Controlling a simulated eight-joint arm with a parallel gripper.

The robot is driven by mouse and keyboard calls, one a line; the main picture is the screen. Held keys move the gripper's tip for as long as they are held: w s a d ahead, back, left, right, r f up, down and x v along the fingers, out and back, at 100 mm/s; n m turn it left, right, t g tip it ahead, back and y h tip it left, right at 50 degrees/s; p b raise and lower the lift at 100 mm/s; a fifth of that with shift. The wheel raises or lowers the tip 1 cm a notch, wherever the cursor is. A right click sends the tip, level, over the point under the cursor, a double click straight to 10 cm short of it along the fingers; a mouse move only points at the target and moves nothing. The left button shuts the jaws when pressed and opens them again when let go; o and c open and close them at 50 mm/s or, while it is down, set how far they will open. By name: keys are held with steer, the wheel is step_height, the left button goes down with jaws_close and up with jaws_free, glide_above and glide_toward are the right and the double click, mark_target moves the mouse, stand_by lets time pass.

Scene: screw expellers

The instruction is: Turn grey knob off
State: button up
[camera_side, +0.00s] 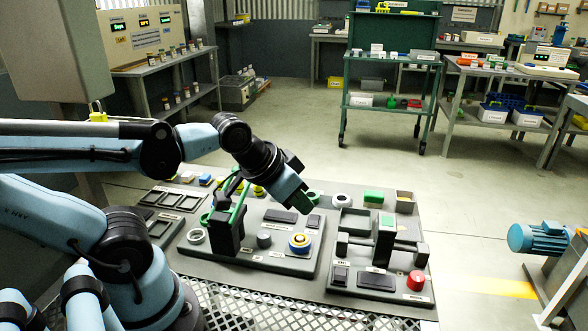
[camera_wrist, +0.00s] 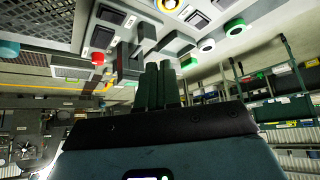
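A black post with a green lever (camera_side: 238,212) rises left of the grey knob. A red button (camera_side: 416,280) and dark blocks with a crossbar (camera_side: 384,240) stand on the right panel. A blue motor (camera_side: 540,239) is far right.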

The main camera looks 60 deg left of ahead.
mark_target(264, 234)
steer(key=shift+o, duration=1.1)
steer(key=shift+a, duration=0.15)
steer(key=shift+o, duration=1.1)
steer(key=shift+a+m+g, duration=0.4)
steer(key=o, duration=0.5)
steer(key=s+a+m+g, duration=0.2)
steer(key=a+m+g, duration=0.3)
steer(key=a+m, duration=0.1)
steer(key=shift+s+r+g, duration=0.3)
steer(key=shift+r, duration=0.15)
steer(key=shift+m+g, duration=0.6)
steer(key=shift+m, duration=0.1)
steer(key=shift+s+a+f, duration=0.1)
steer(key=shift+s+f, duration=0.1)
steer(key=shift+f, duration=1.75)
steer(key=shift+s+a+f, duration=0.15)
steer(key=shift+f, duration=1.8)
steer(key=shift+s+a+f, duration=0.1)
steer(key=shift+s+f, duration=0.1)
steer(key=shift+f, duration=1.75)
steer(key=shift+c, duration=0.2)
steer(key=c, duration=1)
